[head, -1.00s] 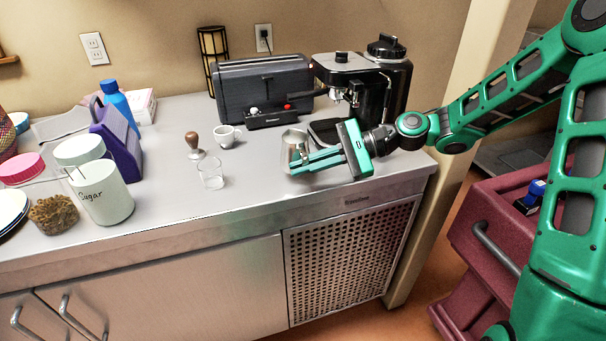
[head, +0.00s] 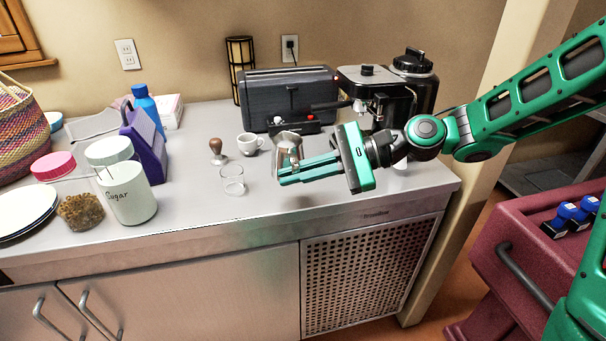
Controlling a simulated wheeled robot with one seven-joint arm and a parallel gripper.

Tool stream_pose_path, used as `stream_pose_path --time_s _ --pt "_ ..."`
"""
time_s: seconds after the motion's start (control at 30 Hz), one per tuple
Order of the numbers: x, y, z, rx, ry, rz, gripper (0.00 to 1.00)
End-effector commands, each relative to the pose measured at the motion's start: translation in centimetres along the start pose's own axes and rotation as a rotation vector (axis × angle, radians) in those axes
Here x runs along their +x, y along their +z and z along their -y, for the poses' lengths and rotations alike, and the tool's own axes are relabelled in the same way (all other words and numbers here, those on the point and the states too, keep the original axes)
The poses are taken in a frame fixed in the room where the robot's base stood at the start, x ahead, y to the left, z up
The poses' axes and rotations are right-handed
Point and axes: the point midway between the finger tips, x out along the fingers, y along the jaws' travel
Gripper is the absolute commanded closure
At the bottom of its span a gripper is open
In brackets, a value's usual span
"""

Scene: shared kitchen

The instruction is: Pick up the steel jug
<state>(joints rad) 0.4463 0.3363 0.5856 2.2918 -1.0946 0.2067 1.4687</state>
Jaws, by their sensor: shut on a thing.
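The steel jug (head: 287,146) is a small shiny metal pitcher in the middle of the head view, above the grey counter. My gripper (head: 290,172) reaches in from the right with its teal fingers shut on the jug. The fingers cover the jug's lower part. The jug looks roughly upright and seems to be held a little above the counter, though its base is hidden.
A clear glass (head: 232,181), a white cup (head: 249,144) and a tamper (head: 217,151) stand just left of the jug. Behind are a toaster (head: 288,96) and an espresso machine (head: 385,95). The counter's front strip (head: 220,212) is clear.

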Motion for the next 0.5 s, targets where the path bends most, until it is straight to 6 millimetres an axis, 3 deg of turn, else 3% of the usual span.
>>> stream_pose_path --time_s 0.5 --pt "1.0 2.2 -0.2 0.000 0.000 0.001 1.00"
